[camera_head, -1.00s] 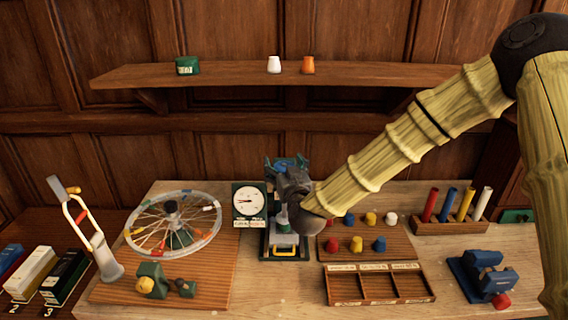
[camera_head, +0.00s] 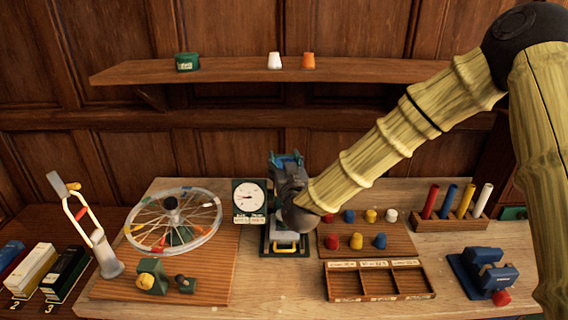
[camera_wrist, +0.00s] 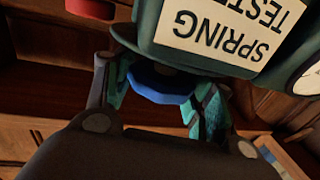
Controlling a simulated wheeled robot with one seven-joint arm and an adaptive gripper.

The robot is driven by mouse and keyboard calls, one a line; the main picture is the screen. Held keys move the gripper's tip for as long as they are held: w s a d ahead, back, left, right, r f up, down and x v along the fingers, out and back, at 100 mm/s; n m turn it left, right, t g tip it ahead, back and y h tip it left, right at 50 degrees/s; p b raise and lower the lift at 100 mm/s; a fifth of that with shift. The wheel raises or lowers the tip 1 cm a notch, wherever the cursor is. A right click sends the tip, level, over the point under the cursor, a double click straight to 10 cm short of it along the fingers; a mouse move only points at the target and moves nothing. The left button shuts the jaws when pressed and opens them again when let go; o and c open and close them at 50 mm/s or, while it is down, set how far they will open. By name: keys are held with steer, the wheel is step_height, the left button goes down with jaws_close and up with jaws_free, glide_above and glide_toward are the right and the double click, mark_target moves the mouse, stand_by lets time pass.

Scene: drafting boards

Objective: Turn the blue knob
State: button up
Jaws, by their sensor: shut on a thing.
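The blue knob (camera_wrist: 160,88) shows in the wrist view under the green body of the spring tester, with its lettered plate (camera_wrist: 225,30). My gripper (camera_wrist: 162,98) has its teal-padded fingers on either side of the knob, closed on it. In the head view my gripper (camera_head: 286,160) is at the upper part of the spring tester, and my dark wrist covers much of it. The tester's base (camera_head: 267,246) with a yellow handle shows below. The knob's far side is hidden.
A dial gauge (camera_head: 250,195) stands just left of my gripper. A spoked wheel (camera_head: 140,212) is further left. Pegs on a board (camera_head: 343,245), an empty divided tray (camera_head: 362,298) and a blue vise (camera_head: 487,270) are to the right. A shelf (camera_head: 230,72) runs behind.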

steer(key=m+h, duration=0.2)
steer(key=h, duration=0.1)
steer(key=m+g+h+b, duration=0.1)
steer(key=m+h, duration=0.1)
steer(key=h, duration=0.2)
steer(key=m+h+b, duration=0.1)
steer(key=m+h, duration=0.1)
steer(key=h, duration=0.1)
steer(key=shift+a+m+h, duration=0.1)
steer(key=shift+m+h, duration=0.2)
steer(key=shift+m, duration=0.1)
steer(key=m+g+h+b, duration=0.1)
steer(key=m+g+h, duration=0.1)
steer(key=h, duration=0.1)
steer(key=shift+m, duration=0.3)
steer(key=shift+m+g+h+b, duration=0.5)
steer(key=shift+m+g+h, duration=1.5)
steer(key=shift+g+h, duration=0.4)
steer(key=shift+r, duration=0.1)
steer(key=o, duration=1)
steer(key=shift+o, duration=0.2)
steer(key=v, duration=1.2)
steer(key=shift+w, duration=0.1)
